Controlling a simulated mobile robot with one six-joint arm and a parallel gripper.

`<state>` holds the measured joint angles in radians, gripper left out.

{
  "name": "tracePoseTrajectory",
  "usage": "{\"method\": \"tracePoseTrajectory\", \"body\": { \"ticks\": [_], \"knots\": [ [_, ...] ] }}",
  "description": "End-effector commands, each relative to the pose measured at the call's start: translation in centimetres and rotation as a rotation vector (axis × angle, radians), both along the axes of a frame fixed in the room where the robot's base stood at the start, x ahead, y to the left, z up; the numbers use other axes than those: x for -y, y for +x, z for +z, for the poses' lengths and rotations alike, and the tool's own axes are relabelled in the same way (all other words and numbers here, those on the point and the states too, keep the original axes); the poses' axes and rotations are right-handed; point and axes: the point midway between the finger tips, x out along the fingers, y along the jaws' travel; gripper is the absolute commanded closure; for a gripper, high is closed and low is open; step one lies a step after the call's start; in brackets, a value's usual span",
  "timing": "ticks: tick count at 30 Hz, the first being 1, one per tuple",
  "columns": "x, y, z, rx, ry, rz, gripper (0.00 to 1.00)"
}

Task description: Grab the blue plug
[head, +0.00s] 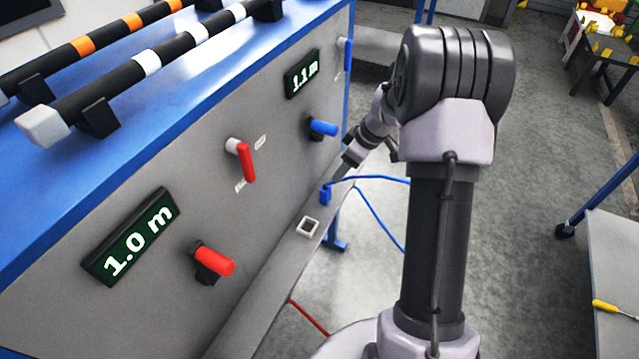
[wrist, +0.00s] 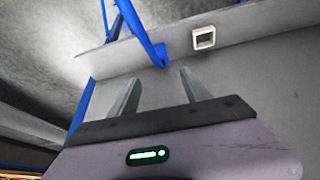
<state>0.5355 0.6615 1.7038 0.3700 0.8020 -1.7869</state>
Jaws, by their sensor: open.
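The blue plug (head: 325,195) stands on the grey ledge at the foot of the panel, with a blue cable running off to the right. In the wrist view the plug (wrist: 159,54) lies just beyond my fingertips, about in line with the gap between them. My gripper (head: 343,174) is just above and to the right of the plug in the head view. In the wrist view my gripper (wrist: 160,78) has its two fingers apart with nothing between them. Whether a finger touches the plug cannot be told.
A white-rimmed square socket (head: 308,227) sits on the ledge near the plug and also shows in the wrist view (wrist: 204,38). The panel carries a red lever (head: 243,160), a red knob (head: 214,261) and a blue knob (head: 322,127). A red cable (head: 309,317) hangs lower down.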

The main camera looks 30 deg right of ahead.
Motion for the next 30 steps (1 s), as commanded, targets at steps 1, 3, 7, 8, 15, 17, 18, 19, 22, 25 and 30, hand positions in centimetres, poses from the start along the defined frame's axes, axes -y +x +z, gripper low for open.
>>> {"method": "tracePoseTrajectory", "body": {
  "ticks": [1, 3, 7, 8, 15, 17, 18, 19, 22, 25, 30],
  "knots": [
    [-0.5, 0.4, -2.1, -0.004, 0.002, 0.002, 0.44],
    [-0.9, 1.1, -4.1, -0.004, 0.002, 0.002, 0.44],
    [-1.6, 2.1, -6.9, -0.002, 0.001, 0.002, 0.44],
    [-1.7, 2.3, -7.3, -0.002, 0.001, 0.002, 0.44],
    [-2.5, 3.2, -9.4, -0.001, 0.002, 0.001, 0.44],
    [-2.9, 3.7, -10.6, -0.002, 0.002, 0.001, 0.44],
    [-3.1, 4.0, -11.4, -0.002, 0.001, 0.002, 0.44],
    [-3.2, 4.2, -11.9, -0.002, 0.001, 0.002, 0.44],
    [-3.5, 4.6, -12.8, -0.002, 0.001, 0.001, 0.44],
    [-3.5, 4.6, -12.5, -0.001, 0.0, 0.0, 0.44],
    [-3.4, 4.6, -12.5, -0.001, 0.0, 0.0, 0.65]
  ]
}}
